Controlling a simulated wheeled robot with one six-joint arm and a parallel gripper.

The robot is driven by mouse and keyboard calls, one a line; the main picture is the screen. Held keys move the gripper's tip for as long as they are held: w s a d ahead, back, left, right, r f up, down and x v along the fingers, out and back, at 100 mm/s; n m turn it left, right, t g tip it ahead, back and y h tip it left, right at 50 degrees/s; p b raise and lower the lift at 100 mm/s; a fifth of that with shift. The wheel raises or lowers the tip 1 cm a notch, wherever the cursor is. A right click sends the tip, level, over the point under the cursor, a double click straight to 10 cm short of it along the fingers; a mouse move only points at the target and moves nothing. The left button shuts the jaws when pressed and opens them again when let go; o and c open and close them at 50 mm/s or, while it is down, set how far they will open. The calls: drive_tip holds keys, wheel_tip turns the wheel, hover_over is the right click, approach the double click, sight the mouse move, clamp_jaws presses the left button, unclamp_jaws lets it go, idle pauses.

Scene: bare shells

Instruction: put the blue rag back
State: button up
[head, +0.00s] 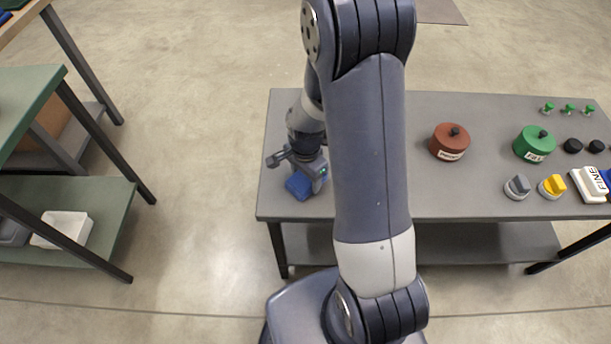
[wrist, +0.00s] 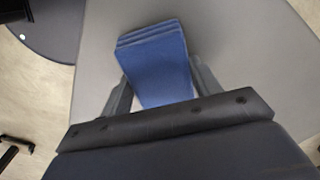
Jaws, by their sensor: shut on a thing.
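The blue rag (wrist: 158,62) is a folded, layered blue cloth block in the wrist view. My gripper (wrist: 160,85) has one finger on each side of it and is shut on it. In the head view the blue rag (head: 299,186) shows below my gripper (head: 300,173) at the left end of the grey table (head: 400,187). The rag is at or just above the tabletop; I cannot tell whether it touches. My arm hides part of the table.
A red-brown lidded pot (head: 450,143), a green lidded pot (head: 534,143), grey (head: 517,188) and yellow (head: 552,187) knobs and a white block labelled FINE (head: 589,185) stand to the right. A green shelf unit (head: 75,215) with a white tray (head: 62,229) stands left across open floor.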

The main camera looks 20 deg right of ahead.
sight(305, 178)
drive_tip(key=shift+f, duration=0.1)
drive_tip(key=shift+f, duration=0.15)
drive_tip(key=o, duration=0.9)
drive_tip(key=shift+o, duration=0.2)
wheel_tip(305, 178, up, 13)
drive_tip(key=p, duration=0.1)
drive_tip(key=shift+f, duration=0.2)
